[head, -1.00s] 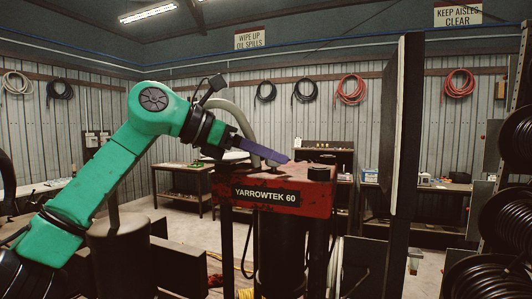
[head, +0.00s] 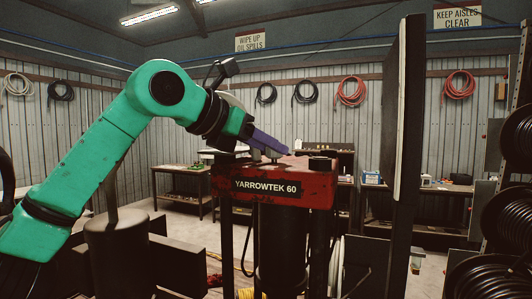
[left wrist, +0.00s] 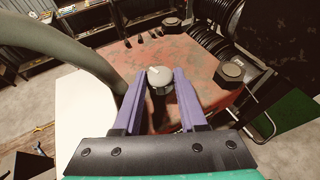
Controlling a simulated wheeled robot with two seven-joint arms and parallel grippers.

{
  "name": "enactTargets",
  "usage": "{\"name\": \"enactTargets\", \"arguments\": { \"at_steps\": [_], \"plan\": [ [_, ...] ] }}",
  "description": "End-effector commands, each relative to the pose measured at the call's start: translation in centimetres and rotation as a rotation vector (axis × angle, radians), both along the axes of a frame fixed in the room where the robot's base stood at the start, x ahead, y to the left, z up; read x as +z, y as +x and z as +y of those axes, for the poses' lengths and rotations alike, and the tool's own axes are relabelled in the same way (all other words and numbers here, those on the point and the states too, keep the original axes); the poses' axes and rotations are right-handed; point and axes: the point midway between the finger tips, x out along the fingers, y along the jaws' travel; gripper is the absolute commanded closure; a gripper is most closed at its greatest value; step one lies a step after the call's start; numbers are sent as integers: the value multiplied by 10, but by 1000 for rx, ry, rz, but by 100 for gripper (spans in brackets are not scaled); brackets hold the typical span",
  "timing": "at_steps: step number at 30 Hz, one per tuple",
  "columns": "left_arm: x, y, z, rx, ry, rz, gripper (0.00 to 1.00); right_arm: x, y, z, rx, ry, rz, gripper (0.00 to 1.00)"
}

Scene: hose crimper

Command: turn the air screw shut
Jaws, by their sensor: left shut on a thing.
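The red press head (head: 318,190) carries a black plate reading "YARROWTEK 60". The air screw shows in the left wrist view as a pale grey rounded knob (left wrist: 160,76) standing on the worn red top. My left gripper (head: 281,152) reaches down to this top from the left, with its purple fingers slanted. In the left wrist view the two fingers stand on either side of the screw, and the gripper is shut on it. In the head view the fingers mostly hide the screw. My right gripper is not in view.
A thick grey hose (left wrist: 62,47) rises close on the left. A tall dark panel (head: 405,120) stands right of the press.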

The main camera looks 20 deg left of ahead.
Motion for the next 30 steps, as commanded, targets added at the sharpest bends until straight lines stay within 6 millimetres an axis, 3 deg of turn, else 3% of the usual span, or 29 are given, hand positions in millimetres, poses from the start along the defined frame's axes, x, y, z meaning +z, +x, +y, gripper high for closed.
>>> {"name": "enactTargets", "arguments": {
  "at_steps": [15, 30],
  "plan": [
    [-2, -2, -9, 489, 5, 2, 100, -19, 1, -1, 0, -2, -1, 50],
    [1, 0, -15, 925, 1, 4, 100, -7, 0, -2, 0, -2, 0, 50]
  ]
}}
